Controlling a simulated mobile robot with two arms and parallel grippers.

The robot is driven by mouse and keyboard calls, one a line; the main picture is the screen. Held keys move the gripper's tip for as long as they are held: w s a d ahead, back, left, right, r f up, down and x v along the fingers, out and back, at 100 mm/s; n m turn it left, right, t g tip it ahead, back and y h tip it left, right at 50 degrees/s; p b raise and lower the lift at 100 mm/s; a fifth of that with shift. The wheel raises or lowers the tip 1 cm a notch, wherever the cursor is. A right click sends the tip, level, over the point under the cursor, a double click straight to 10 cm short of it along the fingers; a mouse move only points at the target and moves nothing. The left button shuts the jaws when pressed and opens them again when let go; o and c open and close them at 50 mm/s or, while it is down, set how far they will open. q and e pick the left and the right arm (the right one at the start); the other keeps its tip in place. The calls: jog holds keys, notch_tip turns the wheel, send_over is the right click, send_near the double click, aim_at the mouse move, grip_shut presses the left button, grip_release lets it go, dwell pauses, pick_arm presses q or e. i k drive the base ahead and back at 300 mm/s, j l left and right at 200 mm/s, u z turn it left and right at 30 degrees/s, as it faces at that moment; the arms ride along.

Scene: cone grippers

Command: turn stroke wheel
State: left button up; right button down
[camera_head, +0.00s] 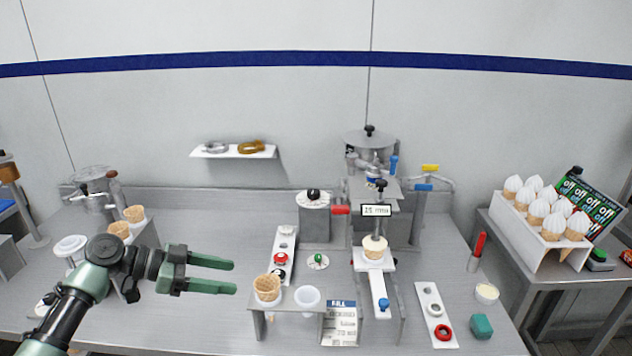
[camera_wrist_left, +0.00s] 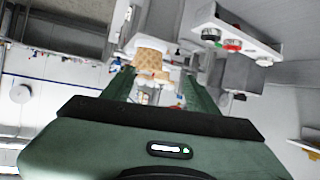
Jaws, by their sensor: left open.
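A display reading "25 mm" (camera_head: 376,210) is on the grey filling machine (camera_head: 408,215), right of the box. My left gripper (camera_head: 234,277) is open and empty, pointing right, left of the dial and apart from it. In the left wrist view its two fingers (camera_wrist_left: 158,92) show with a waffle cone (camera_wrist_left: 152,58) beyond them. My right gripper is not in view.
Open table lies behind my gripper.

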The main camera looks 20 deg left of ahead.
aim_at(313, 192)
jog(key=i, duration=1.25)
